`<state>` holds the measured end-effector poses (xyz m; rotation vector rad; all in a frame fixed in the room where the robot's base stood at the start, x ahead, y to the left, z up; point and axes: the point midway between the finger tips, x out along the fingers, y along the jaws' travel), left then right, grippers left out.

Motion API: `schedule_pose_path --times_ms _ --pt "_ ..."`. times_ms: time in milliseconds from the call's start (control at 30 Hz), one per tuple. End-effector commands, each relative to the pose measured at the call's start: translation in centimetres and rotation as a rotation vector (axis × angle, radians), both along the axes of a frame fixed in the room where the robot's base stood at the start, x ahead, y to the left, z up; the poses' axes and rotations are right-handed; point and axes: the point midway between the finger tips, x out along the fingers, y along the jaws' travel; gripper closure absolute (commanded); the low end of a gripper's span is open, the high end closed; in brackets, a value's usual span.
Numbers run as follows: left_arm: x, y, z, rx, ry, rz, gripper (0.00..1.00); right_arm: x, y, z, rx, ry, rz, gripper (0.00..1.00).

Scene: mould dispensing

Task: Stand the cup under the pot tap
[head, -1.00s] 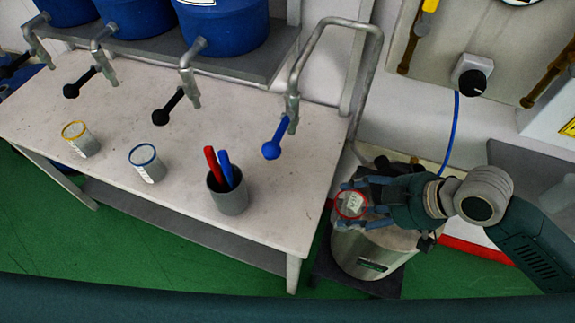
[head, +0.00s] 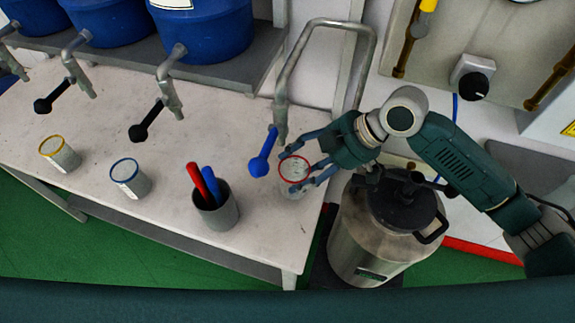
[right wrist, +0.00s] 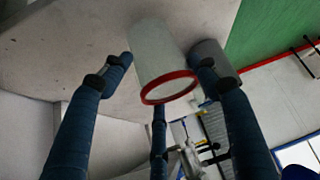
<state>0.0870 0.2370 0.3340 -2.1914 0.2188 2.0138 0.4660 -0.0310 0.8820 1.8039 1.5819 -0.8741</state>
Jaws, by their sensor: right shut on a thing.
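The cup (head: 294,171) has a red rim and a pale body. My right gripper (head: 303,170) is shut on it, the fingers around its sides. In the right wrist view the cup (right wrist: 160,55) sits between the fingertips (right wrist: 160,68). It is over the right end of the table; whether its base touches the top I cannot tell. The pot tap (head: 281,125) hangs from a bent metal pipe, with a blue lever (head: 263,155). The cup is just right of and in front of it. The metal pot (head: 365,235) stands right of the table. My left gripper is not in view.
A grey holder (head: 216,212) with a red and a blue stick stands left of the cup. A blue-rimmed cup (head: 130,179) and a yellow-rimmed cup (head: 60,154) stand further left on the table (head: 90,115). Blue tanks (head: 205,30) with black-levered taps are behind.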

Motion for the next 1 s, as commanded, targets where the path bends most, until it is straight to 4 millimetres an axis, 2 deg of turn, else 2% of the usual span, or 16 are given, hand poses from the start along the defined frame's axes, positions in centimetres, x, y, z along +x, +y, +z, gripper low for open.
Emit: schedule_pose_path --times_ms 33,100,233,367,567,767,800,867,1000 --pt "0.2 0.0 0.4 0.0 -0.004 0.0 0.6 0.6 1.1 0.3 0.002 -0.001 0.002 0.63" --pt "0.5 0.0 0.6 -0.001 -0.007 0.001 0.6 1.3 2.0 0.2 0.002 0.001 0.001 0.63" --pt "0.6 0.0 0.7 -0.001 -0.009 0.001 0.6 1.9 2.9 0.1 0.0 -0.001 0.001 0.63" --pt "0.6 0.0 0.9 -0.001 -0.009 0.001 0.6 2.0 3.0 -0.7 -0.002 0.004 -0.001 0.63" --pt "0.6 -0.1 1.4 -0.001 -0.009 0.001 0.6 1.9 2.9 -3.3 -0.001 0.002 -0.001 0.63" --pt "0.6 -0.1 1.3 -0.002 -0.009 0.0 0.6 2.0 2.9 -3.6 -0.001 0.0 0.0 0.63" --pt "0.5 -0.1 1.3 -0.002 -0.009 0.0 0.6 2.0 2.9 -3.7 -0.002 0.0 0.0 0.33" --pt "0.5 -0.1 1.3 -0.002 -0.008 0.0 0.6 2.0 2.9 -3.6 -0.002 0.0 0.0 0.22" --pt "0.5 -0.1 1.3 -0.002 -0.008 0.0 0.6 2.0 2.9 -3.6 -0.001 0.0 0.0 0.2"
